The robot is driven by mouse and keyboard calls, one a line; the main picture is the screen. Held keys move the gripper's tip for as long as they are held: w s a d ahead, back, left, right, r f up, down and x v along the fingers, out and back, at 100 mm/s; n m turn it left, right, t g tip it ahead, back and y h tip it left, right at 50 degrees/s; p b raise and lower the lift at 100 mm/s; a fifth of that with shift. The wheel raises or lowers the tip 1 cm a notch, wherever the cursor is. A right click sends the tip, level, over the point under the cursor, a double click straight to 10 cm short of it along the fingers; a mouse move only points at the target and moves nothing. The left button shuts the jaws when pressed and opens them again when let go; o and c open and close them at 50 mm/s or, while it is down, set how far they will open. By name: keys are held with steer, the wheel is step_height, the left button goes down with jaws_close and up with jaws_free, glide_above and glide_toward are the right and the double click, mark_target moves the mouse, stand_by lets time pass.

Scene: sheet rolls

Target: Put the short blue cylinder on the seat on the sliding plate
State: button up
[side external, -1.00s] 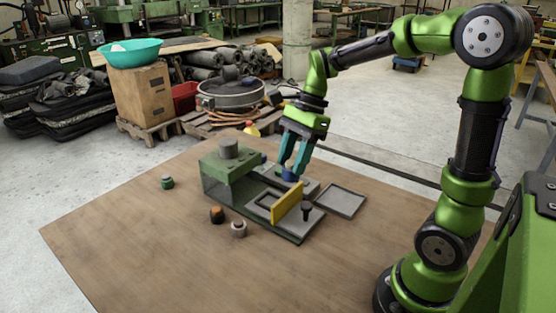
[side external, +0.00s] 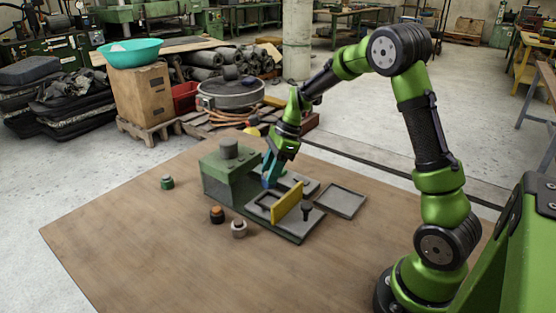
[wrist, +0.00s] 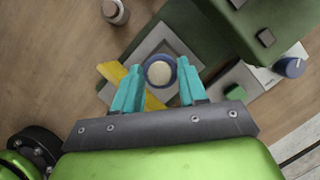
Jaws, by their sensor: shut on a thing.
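My gripper (side external: 268,180) is shut on the blue cylinder (wrist: 148,72), which has a cream top and sits between the teal fingers in the wrist view. In the side view the fingertips are low, beside the green housing (side external: 222,180). The grey sliding plate (side external: 316,216) lies in front of the housing, with a yellow bar (side external: 287,203) and a black knob (side external: 306,208) on it. In the wrist view the cylinder overlaps the square seat area (wrist: 160,45) of the plate. I cannot tell whether it touches the seat.
An empty grey tray (side external: 342,202) lies to the right. Small orange-black (side external: 217,215), whitish (side external: 238,229) and green (side external: 167,182) parts stand in front and to the left. Another blue part (wrist: 290,67) stands near the housing. The front of the table is clear.

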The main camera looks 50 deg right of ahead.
mark_target(271, 187)
steer(key=shift+f, duration=2.95)
steer(key=shift+f, duration=0.15)
steer(key=o, duration=1.1)
steer(key=shift+o, duration=0.2)
steer(key=v, duration=1.2)
steer(key=s+a+r+n+t+h, duration=0.1)
steer(key=s+a+r+n, duration=0.3)
steer(key=s+a+n, duration=0.4)
steer(key=s+a+r+n+t, duration=0.3)
steer(key=s+a+r+n, duration=0.2)
steer(key=n, duration=0.8)
steer(key=shift+s+a+t+h, duration=0.35)
steer(key=shift+s+a, duration=1.05)
steer(key=shift+s, duration=0.7)
